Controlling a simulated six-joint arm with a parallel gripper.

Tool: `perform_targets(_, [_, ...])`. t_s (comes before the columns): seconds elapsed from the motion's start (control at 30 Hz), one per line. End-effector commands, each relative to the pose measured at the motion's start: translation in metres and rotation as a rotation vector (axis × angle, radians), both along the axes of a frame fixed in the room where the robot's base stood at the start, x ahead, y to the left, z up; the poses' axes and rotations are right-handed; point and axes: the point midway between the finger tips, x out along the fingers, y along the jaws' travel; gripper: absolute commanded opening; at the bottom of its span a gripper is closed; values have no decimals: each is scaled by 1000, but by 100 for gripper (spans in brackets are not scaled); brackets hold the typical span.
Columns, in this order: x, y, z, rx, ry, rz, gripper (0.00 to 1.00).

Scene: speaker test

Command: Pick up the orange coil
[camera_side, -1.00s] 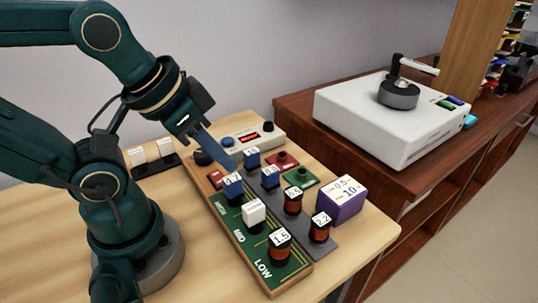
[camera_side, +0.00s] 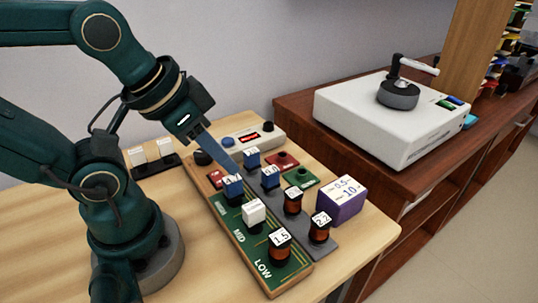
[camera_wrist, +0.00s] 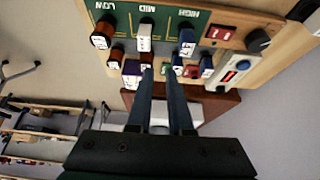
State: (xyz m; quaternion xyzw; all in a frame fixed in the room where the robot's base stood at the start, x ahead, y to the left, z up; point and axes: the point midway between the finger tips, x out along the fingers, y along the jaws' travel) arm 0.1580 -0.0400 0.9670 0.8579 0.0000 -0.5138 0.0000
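Three orange-brown coils with white number caps are in the side view. One marked 1.5 (camera_side: 279,250) stands on the green board by LOW. One marked 2.2 (camera_side: 320,232) and a third coil (camera_side: 293,204) stand on the grey tray (camera_side: 318,251). In the wrist view, the LOW coil (camera_wrist: 104,38) is at upper left and another coil (camera_wrist: 116,58) is below it. My gripper (camera_side: 229,160) is above the far end of the board, near the blue HIGH part, well away from the coils. Its two fingers (camera_wrist: 159,75) are apart, with nothing visibly held.
The green board (camera_side: 255,238) also bears a white part (camera_side: 254,211) and a blue part (camera_side: 233,186). A purple block (camera_side: 343,203) sits beside the tray. A meter box (camera_side: 250,133) is behind. A white turntable (camera_side: 370,125) stands on the cabinet. Bare table lies at front left.

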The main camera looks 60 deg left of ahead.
Motion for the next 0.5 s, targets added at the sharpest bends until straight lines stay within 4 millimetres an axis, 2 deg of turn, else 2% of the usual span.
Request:
perform_targets(0.03, [0,0,0,0,0,0,42])
perform_targets(0.1, [0,0,0,0,0,0,69])
perform_targets(0.13, [0,0,0,0,0,0,78])
perform_targets(0.5, [0,0,0,-13,2,24,78])
